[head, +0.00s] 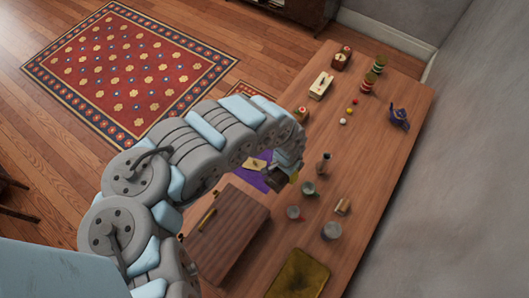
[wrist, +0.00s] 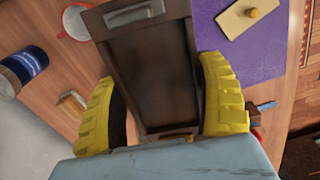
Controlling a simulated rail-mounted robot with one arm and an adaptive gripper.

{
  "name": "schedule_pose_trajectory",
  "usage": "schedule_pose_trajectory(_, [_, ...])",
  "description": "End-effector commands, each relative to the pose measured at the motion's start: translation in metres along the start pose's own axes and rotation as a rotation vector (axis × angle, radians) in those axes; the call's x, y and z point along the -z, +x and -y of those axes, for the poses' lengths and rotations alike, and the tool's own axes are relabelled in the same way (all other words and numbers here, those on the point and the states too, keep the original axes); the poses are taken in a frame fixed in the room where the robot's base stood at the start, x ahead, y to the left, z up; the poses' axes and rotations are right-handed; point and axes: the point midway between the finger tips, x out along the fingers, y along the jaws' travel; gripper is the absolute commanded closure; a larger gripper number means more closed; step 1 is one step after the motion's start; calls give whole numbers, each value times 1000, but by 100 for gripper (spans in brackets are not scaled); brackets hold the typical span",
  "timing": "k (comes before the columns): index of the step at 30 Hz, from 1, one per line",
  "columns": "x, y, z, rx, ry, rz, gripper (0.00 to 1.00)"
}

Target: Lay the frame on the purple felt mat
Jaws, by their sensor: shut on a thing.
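The frame (wrist: 150,75) is a dark brown, flat rectangular piece with a raised border and grey metal handles at its ends. My gripper (wrist: 158,82) is shut on it, with a yellow finger on each long side. In the head view the gripper (head: 291,176) is partly hidden by my arm, and the frame (head: 276,180) shows as a small dark shape. The purple felt mat (wrist: 238,64) lies just right of the frame in the wrist view; the frame overlaps its edge in the picture. The mat (head: 251,180) also shows in the head view. The height above it is unclear.
A pale board with a knob (wrist: 249,18) lies on the mat. A brown box (head: 234,228), a vase (head: 323,164) and a yellowish tray (head: 299,276) are on the table.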

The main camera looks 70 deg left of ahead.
Motion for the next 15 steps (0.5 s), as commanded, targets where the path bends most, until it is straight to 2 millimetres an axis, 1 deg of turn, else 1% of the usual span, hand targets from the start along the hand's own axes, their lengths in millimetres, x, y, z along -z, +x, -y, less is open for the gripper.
schedule_pose_trajectory(1, [-14,4,16,3,-39,2,67])
schedule_pose_trajectory(3, [-28,7,29,3,-78,4,67])
schedule_pose_trajectory(6, [-41,10,42,2,-116,-1,67])
schedule_pose_trajectory(10, [-50,11,50,1,-144,-2,67])
schedule_pose_trajectory(15, [-48,18,56,4,-151,-2,67])
